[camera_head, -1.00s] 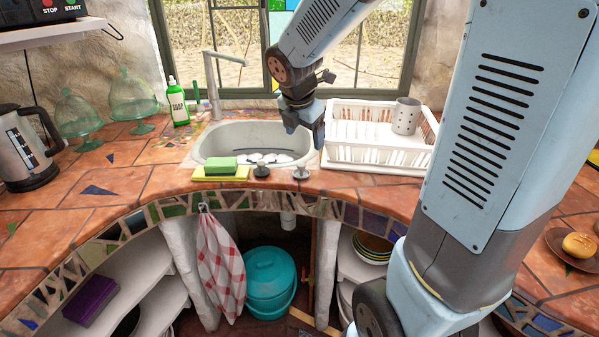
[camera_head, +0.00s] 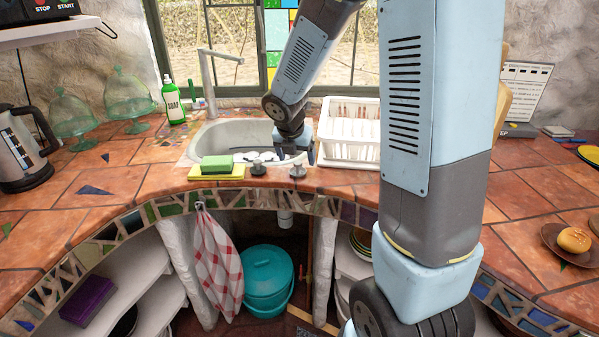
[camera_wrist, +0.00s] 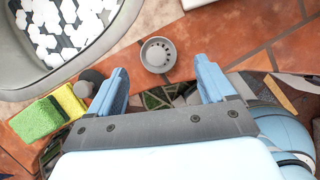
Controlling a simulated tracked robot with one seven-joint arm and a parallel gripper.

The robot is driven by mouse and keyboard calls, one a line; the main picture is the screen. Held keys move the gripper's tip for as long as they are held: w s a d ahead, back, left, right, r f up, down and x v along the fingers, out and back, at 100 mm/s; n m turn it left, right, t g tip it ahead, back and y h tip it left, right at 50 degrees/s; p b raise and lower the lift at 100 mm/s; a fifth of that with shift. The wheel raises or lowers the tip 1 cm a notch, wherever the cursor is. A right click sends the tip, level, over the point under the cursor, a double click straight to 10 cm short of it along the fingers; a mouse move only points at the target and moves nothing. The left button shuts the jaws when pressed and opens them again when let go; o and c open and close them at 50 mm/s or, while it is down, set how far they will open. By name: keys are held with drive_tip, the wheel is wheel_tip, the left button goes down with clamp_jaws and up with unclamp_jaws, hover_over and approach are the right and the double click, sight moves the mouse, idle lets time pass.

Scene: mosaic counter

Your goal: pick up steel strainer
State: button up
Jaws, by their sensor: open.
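The steel strainer (camera_head: 298,170) is a small grey piece on the tiled counter at the front right of the sink. In the wrist view the strainer (camera_wrist: 158,54) is a round cup with holes, lying beyond the fingertips and between their lines. My gripper (camera_head: 295,153) is just above and behind it in the head view, with empty jaws. Both blue fingers of my gripper (camera_wrist: 163,78) stand wide apart in the wrist view. I see no contact with the strainer.
The sink (camera_head: 207,140) lies behind. A white dish rack (camera_head: 348,152) is to the right. The counter front edge is close.

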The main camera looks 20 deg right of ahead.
sight(298, 163)
drive_tip(key=shift+w+x, duration=0.15)
drive_tip(key=shift+x, duration=1.2)
drive_tip(key=shift+w+x, duration=0.1)
drive_tip(key=shift+x, duration=1.3)
drive_tip(key=shift+r, duration=0.1)
drive_tip(key=c, duration=1.1)
